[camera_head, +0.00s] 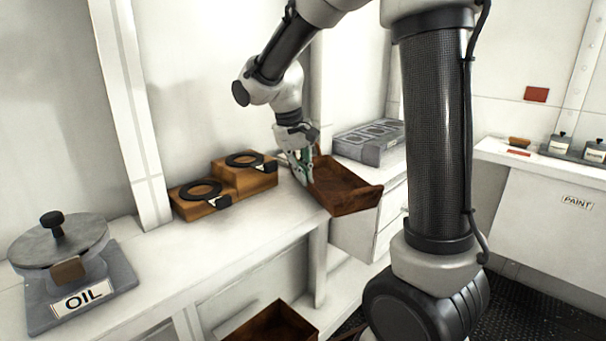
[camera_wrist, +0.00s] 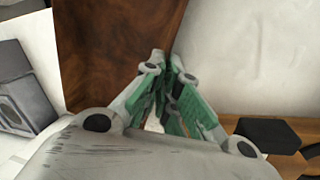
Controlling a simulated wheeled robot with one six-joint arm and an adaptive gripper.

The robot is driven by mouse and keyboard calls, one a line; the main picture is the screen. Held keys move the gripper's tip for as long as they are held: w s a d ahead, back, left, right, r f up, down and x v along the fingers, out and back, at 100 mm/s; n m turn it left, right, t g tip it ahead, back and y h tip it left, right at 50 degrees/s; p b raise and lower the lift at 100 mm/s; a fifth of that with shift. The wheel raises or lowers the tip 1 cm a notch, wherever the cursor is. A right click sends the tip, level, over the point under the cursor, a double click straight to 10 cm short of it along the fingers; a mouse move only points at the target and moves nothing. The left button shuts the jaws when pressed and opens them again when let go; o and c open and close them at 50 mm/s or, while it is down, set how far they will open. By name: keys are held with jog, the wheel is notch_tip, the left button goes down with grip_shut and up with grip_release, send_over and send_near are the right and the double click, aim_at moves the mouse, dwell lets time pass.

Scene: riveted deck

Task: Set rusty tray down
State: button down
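The rusty tray (camera_head: 352,200) is a brown, shallow, open box at the far part of the white counter, in the middle of the head view. Its near right corner reaches out over the counter's front edge. I cannot tell whether its underside touches the counter. My gripper (camera_head: 303,170) is at the tray's left wall, pointing down. In the wrist view, my green-padded fingers (camera_wrist: 172,66) close together on the edge of the tray (camera_wrist: 112,45). The pinched strip of wall is mostly hidden between the pads.
Wooden blocks with black rings (camera_head: 222,182) stand left of the tray. A grey case (camera_head: 368,140) stands behind it. An oil pot on a grey base (camera_head: 75,270) is at the near left. Another brown box (camera_head: 272,325) sits lower down. Bare counter (camera_head: 255,235) lies in front of the blocks.

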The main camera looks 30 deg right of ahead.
jog(key=shift+f, duration=0.15)
jog(key=c, duration=1.6)
grip_release()
jog(key=shift+c, duration=0.2)
